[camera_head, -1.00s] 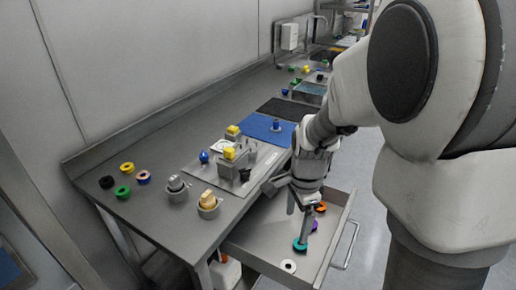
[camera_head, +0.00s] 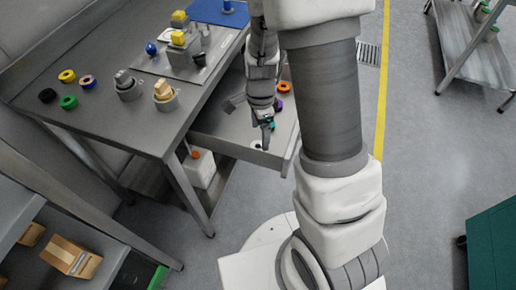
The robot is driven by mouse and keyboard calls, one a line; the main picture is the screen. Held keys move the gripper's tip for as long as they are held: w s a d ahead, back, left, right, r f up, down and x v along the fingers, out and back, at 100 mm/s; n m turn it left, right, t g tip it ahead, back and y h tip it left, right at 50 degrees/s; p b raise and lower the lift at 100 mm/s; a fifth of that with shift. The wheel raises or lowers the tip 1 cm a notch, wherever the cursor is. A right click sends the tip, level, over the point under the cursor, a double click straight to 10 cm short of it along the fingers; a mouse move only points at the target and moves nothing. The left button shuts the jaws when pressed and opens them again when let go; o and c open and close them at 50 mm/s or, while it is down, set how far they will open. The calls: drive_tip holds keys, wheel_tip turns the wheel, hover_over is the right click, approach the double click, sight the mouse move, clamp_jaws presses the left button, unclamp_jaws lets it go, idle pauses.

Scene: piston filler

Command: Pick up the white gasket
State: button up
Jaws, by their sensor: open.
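A finger and the drawer wall hide part of the gasket.
Also in the drawer are a teal ring (camera_head: 272,125) partly behind my gripper, a purple ring (camera_head: 278,105) and an orange ring (camera_head: 284,87). The steel table (camera_head: 105,112) beside it carries a piston filler (camera_head: 184,57) and coloured rings. The drawer walls stand close around my gripper.

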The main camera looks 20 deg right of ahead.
sight(260, 146)
wheel_tip(260, 146, down, 5)
drive_tip(key=shift+s+a+f+b, duration=0.1)
drive_tip(key=shift+b, duration=0.9)
drive_tip(key=shift+c, duration=0.3)
drive_tip(key=c, duration=1.4)
